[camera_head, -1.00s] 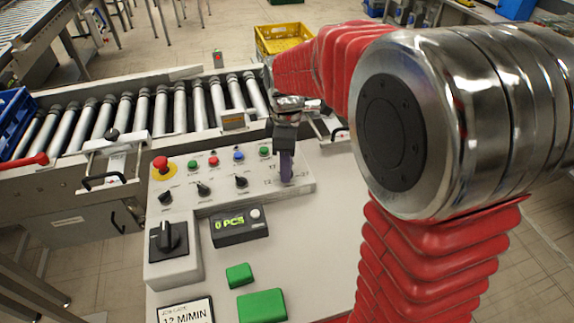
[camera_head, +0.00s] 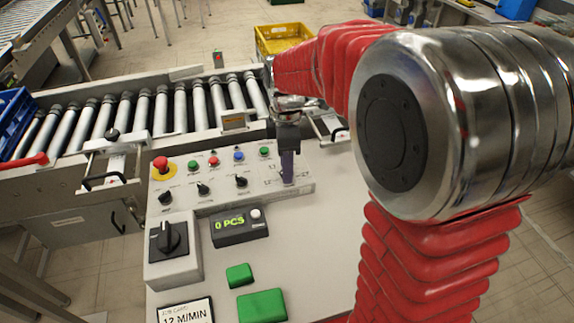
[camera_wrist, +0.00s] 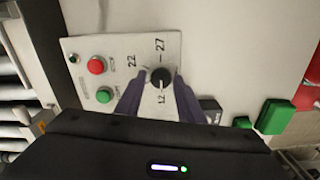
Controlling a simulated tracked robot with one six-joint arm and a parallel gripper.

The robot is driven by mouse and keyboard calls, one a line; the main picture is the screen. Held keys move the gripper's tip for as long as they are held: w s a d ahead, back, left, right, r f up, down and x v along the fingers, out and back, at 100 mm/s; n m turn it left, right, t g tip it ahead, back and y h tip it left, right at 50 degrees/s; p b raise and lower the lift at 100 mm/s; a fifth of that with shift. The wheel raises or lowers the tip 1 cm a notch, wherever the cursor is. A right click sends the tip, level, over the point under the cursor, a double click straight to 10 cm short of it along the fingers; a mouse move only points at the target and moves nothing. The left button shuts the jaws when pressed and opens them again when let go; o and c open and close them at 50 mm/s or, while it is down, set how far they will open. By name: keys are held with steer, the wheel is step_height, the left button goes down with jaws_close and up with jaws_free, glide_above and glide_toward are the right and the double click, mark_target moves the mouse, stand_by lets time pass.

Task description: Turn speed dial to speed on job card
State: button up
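The speed dial (camera_wrist: 160,77) is a small black knob on the pale control panel, with printed numbers around it; 22, 27 and 12 are readable in the wrist view. Which number its pointer marks is unclear. My gripper (camera_wrist: 160,74) has its two purple fingers apart, one on each side of the dial, with narrow gaps seeming to show; contact cannot be told. In the head view, my gripper (camera_head: 288,180) points down at the panel's right end and hides the dial. The job card (camera_head: 185,313) at the bottom reads 12 M/MIN.
Left of the dial are an emergency stop (camera_head: 163,167), coloured buttons and small black knobs. A counter (camera_head: 238,228) reads 0 PCS. A rotary switch box (camera_head: 172,248) and green blocks (camera_head: 262,305) stand nearer. The roller conveyor (camera_head: 160,110) runs behind.

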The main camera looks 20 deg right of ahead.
steer(key=shift+o, duration=1.1)
step_height(320, 180, up, 14)
steer(key=shift+f, duration=0.2)
